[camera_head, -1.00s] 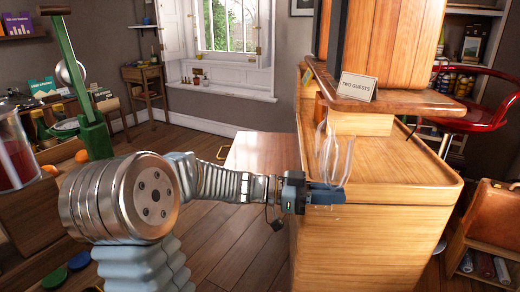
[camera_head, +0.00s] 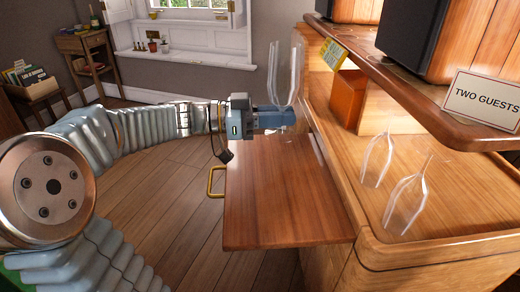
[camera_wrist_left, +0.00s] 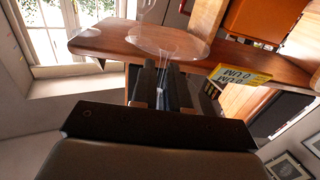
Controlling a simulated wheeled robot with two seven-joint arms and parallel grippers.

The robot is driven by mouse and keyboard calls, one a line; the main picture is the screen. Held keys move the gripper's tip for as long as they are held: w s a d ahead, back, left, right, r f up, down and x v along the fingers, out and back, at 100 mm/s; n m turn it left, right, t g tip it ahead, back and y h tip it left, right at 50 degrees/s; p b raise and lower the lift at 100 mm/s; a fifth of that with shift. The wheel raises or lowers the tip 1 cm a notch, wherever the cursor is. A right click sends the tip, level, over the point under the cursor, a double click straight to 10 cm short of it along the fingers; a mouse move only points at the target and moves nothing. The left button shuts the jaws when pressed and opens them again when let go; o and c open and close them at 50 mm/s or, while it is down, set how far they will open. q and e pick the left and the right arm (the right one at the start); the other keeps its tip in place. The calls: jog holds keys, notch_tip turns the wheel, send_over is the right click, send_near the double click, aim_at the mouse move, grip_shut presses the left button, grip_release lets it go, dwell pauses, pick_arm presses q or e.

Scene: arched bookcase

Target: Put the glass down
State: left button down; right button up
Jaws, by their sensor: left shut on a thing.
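My left gripper (camera_head: 284,117) is shut on a clear stemmed glass (camera_head: 297,72). The glass stands up from the jaws, roughly upright, left of the wooden counter (camera_head: 335,150). In the left wrist view, the stem sits between the dark fingers (camera_wrist_left: 165,84), and a wide clear round part of the glass (camera_wrist_left: 167,42) shows beyond them. Two more clear glasses, a farther one (camera_head: 377,158) and a nearer one (camera_head: 406,204), stand on the counter, leaning in the picture. My right gripper is not in view.
A flat brown board (camera_head: 280,200) with a yellow handle (camera_head: 215,181) juts left from the counter. A raised shelf (camera_head: 410,90) overhangs the counter, carrying dark boxes and a "TWO GUESTS" card (camera_head: 484,101). An orange box (camera_head: 347,98) stands beneath it. Bare counter lies around the two glasses.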

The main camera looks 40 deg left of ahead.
pick_arm(q)
jog(key=w+a+f+p, duration=0.1)
jog(key=w+a+f, duration=0.1)
jog(key=a, duration=0.1)
jog(key=w+a+f+p, duration=0.1)
jog(key=w+a+f, duration=0.1)
jog(key=a+f, duration=0.1)
jog(key=w+a+f+p, duration=0.1)
jog(key=w+a+f, duration=0.1)
jog(key=a+f, duration=0.1)
jog(key=shift+w+a+f, duration=0.1)
jog(key=shift+w+a, duration=0.05)
jog(key=shift+a, duration=0.6)
jog(key=shift+w+a+f+p, duration=0.3)
jog(key=shift+a+f, duration=0.15)
jog(key=shift+f, duration=0.2)
notch_tip(320, 180, down, 3)
jog(key=shift+f, duration=0.1)
jog(key=shift+f, duration=0.2)
jog(key=c, duration=1.1)
grip_release()
jog(key=shift+r, duration=0.1)
